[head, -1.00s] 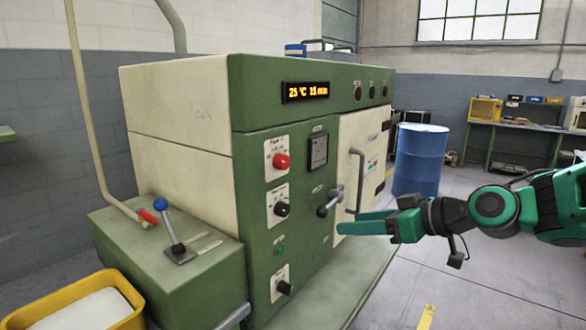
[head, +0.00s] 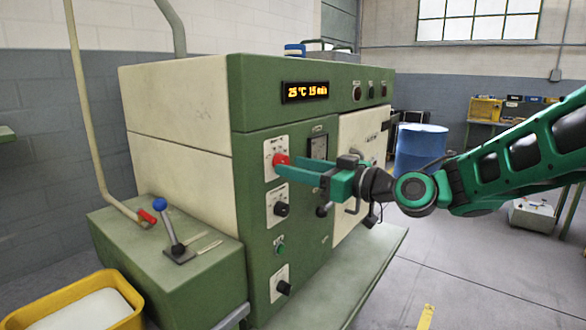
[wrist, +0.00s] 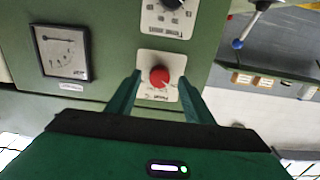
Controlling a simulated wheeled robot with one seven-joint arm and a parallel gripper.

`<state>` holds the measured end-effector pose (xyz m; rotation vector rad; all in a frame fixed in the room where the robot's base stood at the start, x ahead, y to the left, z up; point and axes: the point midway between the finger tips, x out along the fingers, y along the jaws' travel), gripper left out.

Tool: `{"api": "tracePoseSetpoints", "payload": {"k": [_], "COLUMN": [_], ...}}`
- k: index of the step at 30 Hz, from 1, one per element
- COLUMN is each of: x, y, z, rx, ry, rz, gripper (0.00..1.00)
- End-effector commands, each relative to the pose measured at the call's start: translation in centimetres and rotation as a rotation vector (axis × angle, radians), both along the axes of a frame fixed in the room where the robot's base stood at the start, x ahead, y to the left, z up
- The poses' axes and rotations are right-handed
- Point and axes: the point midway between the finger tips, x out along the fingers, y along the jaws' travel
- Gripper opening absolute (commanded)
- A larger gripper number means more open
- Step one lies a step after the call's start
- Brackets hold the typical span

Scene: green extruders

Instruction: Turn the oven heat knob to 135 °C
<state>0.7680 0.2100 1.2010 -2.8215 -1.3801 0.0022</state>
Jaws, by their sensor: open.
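The oven's display (head: 306,91) reads 25 °C 15 min. A red knob (head: 281,160) sits on a white dial plate at the top of the green front panel. A black knob (head: 281,209) on a second dial plate is below it, and another black knob (head: 284,287) is lower down. I cannot read which one is for heat. My gripper (head: 287,165) is open, its fingers pointing at the red knob. In the wrist view the red knob (wrist: 160,76) shows between the two fingertips; contact is not clear.
A square gauge (head: 318,148) and the oven door (head: 362,125) with its handle lie right of the knobs, behind my gripper. A blue-topped lever (head: 168,225) and a yellow bin (head: 128,300) are at lower left. A blue barrel (head: 418,148) stands behind.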

Motion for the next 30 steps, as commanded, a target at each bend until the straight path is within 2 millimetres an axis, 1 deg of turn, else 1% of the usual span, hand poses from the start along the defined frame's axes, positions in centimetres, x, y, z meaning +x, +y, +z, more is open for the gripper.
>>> {"api": "tracePoseSetpoints", "payload": {"k": [1, 6, 15, 16, 17, 18, 20, 21, 22, 23, 30], "x": [0.35, 1.03, 1.17, 1.17, 1.16, 1.16, 1.15, 1.15, 1.16, 1.22, 1.20], "y": [0.49, 1.32, 1.44, 1.44, 1.43, 1.43, 1.42, 1.42, 1.41, 0.88, 1.33], "z": [0.05, 0.02, 0.02, 0.03, 0.03, 0.03, 0.03, 0.03, 0.03, 0.02, 0.03], "rx": [0.000, 0.001, 0.000, 0.000, 0.000, 0.000, 0.000, 0.000, 0.000, 0.001, 0.018], "ry": [-0.002, -0.001, 0.000, 0.000, 0.000, 0.000, 0.000, 0.000, 0.000, 0.001, 0.023], "rz": [0.001, 0.000, -0.001, -0.001, -0.001, -0.001, -0.001, -0.001, -0.001, -0.004, -0.003], "gripper": [0.47, 0.47, 0.47, 0.42, 0.35, 0.26, 0.11, 0.06, 0.06, 0.06, 0.06]}}
